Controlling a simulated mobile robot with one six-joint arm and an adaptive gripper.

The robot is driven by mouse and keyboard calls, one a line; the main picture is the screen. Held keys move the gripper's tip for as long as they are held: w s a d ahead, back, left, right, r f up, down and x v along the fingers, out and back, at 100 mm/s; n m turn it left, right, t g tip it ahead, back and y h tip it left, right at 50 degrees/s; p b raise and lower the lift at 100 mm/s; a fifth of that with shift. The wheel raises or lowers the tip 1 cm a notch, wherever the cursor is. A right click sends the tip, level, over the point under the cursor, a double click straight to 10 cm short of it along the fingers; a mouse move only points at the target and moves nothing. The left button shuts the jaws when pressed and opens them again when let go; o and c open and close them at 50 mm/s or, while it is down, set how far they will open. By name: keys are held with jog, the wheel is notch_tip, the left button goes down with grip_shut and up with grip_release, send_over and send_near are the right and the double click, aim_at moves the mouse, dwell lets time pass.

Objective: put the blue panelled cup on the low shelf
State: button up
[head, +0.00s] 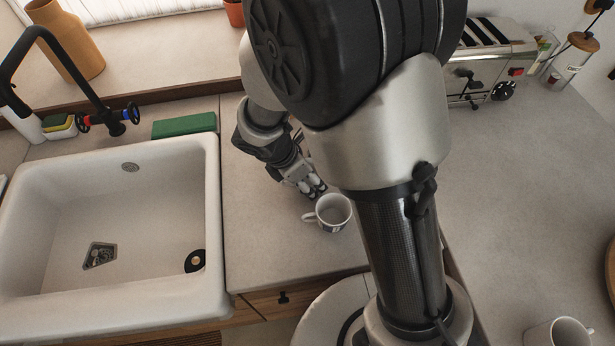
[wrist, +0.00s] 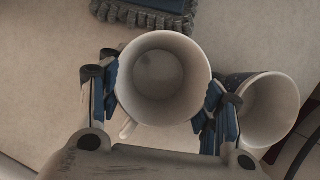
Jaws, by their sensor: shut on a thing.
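In the wrist view, my gripper (wrist: 162,100) is shut on a cup (wrist: 160,76) with a pale inside, its fingers on opposite sides. The handle points to the lower left, and its outer pattern is mostly hidden. Another pale-lined cup (wrist: 268,108) with dark blue on its outside is close by on the right, partly behind a finger. In the head view, my gripper (head: 308,186) is low over the counter, right at a white cup (head: 330,212) with dark markings and a left-pointing handle. My arm covers the area to its right. I cannot make out the low shelf.
A white sink (head: 60,190) with a black tap (head: 70,75) is on the left. A green block (head: 184,125) lies behind it. Another white cup (head: 557,332) is at the lower right, and a toaster (head: 490,55) at the back right. The right counter is largely clear.

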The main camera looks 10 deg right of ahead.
jog(key=shift+f, duration=0.2)
jog(key=o, duration=1.2)
jog(key=shift+r, duration=0.1)
